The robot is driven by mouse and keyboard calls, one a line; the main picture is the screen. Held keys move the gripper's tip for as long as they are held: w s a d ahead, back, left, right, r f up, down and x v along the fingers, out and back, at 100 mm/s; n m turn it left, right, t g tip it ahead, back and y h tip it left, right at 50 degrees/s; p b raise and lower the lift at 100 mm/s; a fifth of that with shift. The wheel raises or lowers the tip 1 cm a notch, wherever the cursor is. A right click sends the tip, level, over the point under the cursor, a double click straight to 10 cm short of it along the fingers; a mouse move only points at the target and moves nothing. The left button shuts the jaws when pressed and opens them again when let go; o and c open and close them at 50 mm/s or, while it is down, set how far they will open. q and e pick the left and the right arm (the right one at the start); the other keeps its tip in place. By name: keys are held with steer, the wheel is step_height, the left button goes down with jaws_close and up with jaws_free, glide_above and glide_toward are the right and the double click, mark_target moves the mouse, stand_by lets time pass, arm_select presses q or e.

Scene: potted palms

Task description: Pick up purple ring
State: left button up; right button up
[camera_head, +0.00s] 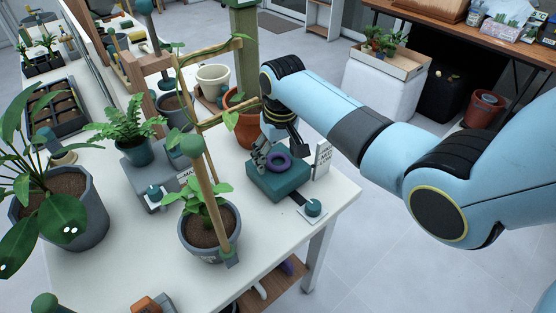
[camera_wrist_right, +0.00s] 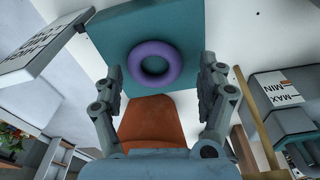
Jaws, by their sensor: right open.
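The purple ring (camera_head: 282,168) lies flat on top of a teal block (camera_head: 275,186) near the right end of the white table. In the right wrist view the ring (camera_wrist_right: 135,63) sits whole on the block (camera_wrist_right: 185,20), its hole facing the camera. My right gripper (camera_head: 279,151) is at the block, close to the ring. In the wrist view its open fingers (camera_wrist_right: 160,70) stand to the left and right of the ring, with a gap on each side. Nothing is held. My left gripper is not in view.
A white sign (camera_head: 322,159) stands right beside the block. A terracotta pot (camera_head: 245,126) is just behind it. A potted plant on a wooden trellis (camera_head: 209,190) stands to the left. A small teal knob (camera_head: 313,207) is in front near the table edge.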

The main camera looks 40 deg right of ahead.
steer(key=shift+w+f, duration=0.15)
steer(key=shift+f, duration=0.45)
steer(key=c, duration=0.8)
steer(key=shift+r, duration=0.15)
